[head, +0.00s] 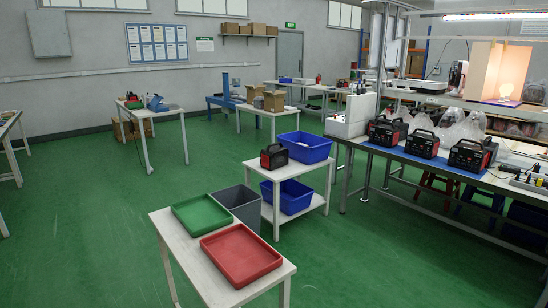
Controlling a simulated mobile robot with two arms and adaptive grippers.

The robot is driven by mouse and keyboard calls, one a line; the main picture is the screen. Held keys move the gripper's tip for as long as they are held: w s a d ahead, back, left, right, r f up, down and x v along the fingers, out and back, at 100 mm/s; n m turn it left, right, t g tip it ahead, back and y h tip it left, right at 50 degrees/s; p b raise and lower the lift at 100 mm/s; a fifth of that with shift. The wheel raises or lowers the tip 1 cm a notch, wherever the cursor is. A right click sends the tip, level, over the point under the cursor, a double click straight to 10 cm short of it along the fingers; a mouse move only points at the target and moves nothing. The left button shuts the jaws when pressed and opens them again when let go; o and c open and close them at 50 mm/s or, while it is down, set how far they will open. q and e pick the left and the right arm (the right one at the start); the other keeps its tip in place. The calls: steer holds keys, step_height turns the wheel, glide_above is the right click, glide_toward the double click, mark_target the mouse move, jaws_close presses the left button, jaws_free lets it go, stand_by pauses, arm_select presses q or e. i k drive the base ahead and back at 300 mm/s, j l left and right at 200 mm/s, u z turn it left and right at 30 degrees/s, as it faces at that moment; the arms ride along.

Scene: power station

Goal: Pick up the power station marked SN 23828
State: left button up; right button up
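Several black-and-red power stations with top handles are in the head view. Three stand in a row on the right workbench: a left one (382,133), a middle one (421,145) and a right one (467,156). Another power station (274,157) stands on the top of a small white two-level table, left of a blue bin. The serial markings are too small to read, so I cannot tell which is SN 23828. Neither of my grippers is in view.
In front stands a white table (276,283) with a green tray (202,215) and a red tray (241,261). A grey bin (240,207) and blue bins (305,147) are beyond it. The workbench (402,156) runs along the right. Green floor (85,255) is clear at left.

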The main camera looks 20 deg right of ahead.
mark_target(275, 156)
steer(key=i+l+z, duration=0.85)
steer(key=z, duration=0.2)
steer(key=i+l+z, duration=0.25)
steer(key=z, duration=0.25)
steer(key=i+l+z, duration=0.1)
steer(key=i+z, duration=0.35)
steer(key=i+l+u, duration=0.2)
steer(key=i, duration=0.65)
steer(key=i+j+u, duration=0.15)
steer(key=i+u, duration=1.4)
steer(key=i, duration=0.2)
steer(key=i+u, duration=0.25)
steer(key=i, duration=0.25)
steer(key=i+l+u, duration=0.25)
steer(key=i, duration=0.15)
